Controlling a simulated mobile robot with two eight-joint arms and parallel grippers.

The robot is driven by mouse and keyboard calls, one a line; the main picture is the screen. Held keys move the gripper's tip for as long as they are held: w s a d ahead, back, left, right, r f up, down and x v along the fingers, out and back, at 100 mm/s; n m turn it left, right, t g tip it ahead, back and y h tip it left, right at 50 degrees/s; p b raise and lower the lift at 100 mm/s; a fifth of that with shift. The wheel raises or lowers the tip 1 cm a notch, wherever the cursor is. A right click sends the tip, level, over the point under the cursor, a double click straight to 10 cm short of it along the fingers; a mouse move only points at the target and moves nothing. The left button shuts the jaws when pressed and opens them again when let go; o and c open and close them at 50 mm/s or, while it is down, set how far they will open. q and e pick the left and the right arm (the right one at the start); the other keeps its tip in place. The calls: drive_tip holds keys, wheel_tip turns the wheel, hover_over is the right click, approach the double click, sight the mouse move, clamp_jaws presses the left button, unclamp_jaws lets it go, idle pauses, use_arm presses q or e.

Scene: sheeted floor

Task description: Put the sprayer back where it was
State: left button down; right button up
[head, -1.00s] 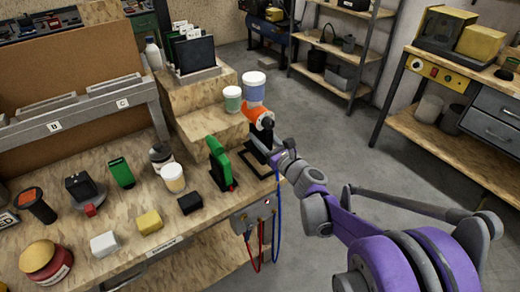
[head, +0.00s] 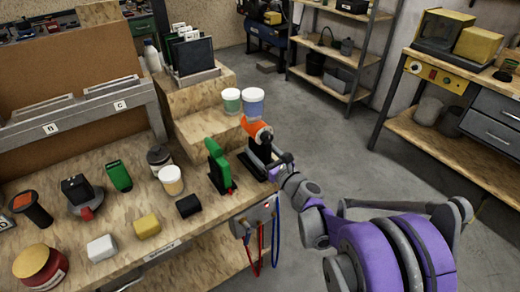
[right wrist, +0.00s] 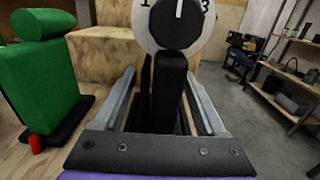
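The sprayer (head: 257,130) has an orange body and a black handle. A blue cup (head: 253,107) with a white lid sits on top of it. It is upright and appears to rest on the black outline (head: 250,166) at the bench's right corner. My right gripper (head: 272,166) is low at its handle. In the right wrist view the black handle (right wrist: 171,88) is between my fingers (right wrist: 160,85), nearer the right one, with a gap at the left. The fingers look open. A numbered dial (right wrist: 178,22) shows above. My left gripper is not in view.
A green tool (head: 219,166) stands close left of the sprayer. A black block (head: 189,206), a yellow block (head: 147,226) and jars crowd the bench. Cables (head: 262,245) hang off its front. Floor to the right is free.

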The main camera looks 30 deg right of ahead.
drive_tip(key=shift+r, duration=0.2)
drive_tip(key=s, duration=1.2)
drive_tip(key=s+a+f+n+g+y, duration=0.2)
drive_tip(key=s+a+f+n+g, duration=0.2)
drive_tip(key=a+n, duration=0.5)
drive_tip(key=s+a+f+n+g+y, duration=0.25)
drive_tip(key=a+f+n+g, duration=0.35)
drive_tip(key=n, duration=0.5)
drive_tip(key=s+f+n+g+h, duration=0.1)
drive_tip(key=s+n+g+h, duration=0.2)
drive_tip(key=s+n, duration=0.9)
drive_tip(key=shift+d+f+n+h, duration=0.25)
drive_tip(key=shift+f+n+h, duration=0.15)
drive_tip(key=shift+n+h, duration=1.05)
